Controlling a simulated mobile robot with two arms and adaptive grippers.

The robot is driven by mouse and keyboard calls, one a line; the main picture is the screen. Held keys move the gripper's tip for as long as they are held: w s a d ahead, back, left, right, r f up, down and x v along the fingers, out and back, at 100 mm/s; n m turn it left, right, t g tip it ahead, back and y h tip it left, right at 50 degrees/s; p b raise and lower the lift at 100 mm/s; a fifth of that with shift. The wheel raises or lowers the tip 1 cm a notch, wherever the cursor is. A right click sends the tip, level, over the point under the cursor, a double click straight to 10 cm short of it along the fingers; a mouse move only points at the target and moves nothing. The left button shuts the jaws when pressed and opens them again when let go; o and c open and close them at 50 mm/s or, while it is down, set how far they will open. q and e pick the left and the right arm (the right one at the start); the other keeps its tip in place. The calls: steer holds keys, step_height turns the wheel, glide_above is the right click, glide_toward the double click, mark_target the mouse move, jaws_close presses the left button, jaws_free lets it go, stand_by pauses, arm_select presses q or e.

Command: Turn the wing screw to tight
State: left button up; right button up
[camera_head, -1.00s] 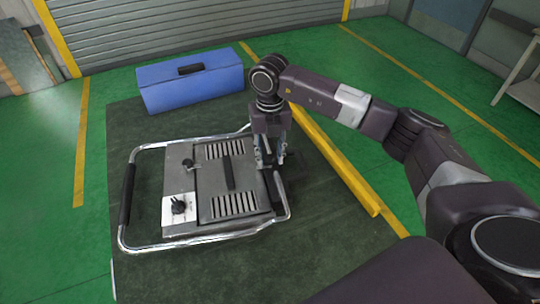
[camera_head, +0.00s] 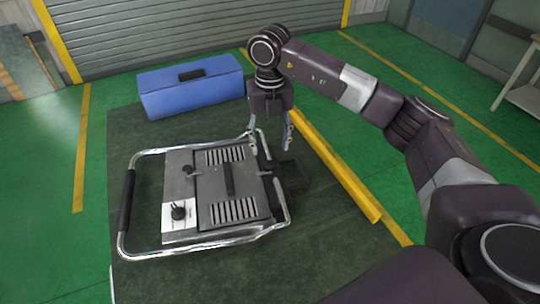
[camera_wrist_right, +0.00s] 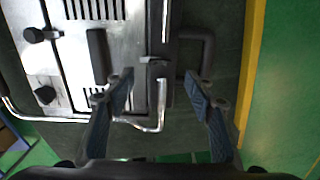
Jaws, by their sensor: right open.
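The heating element (camera_head: 205,207) is a flat metal box in a tubular frame on the dark table. A small dark piece at its right edge looks like the wing screw (camera_head: 268,167); it also shows in the right wrist view (camera_wrist_right: 153,60). How tight it is cannot be told. My right gripper (camera_head: 270,144) is open and empty, pointing down and raised above the box's right edge. In the right wrist view, my right gripper's fingers (camera_wrist_right: 158,80) are spread apart, with the dark piece between and beyond their tips. My left gripper is not in view.
A black knob (camera_head: 178,210) on a white plate and a smaller knob (camera_head: 187,169) are on the box's left side. A dark handle (camera_head: 229,178) crosses its lid. A blue toolbox (camera_head: 190,90) stands behind. The table (camera_head: 330,245) is bare at front right.

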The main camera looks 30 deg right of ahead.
steer(key=shift+r, duration=2.2)
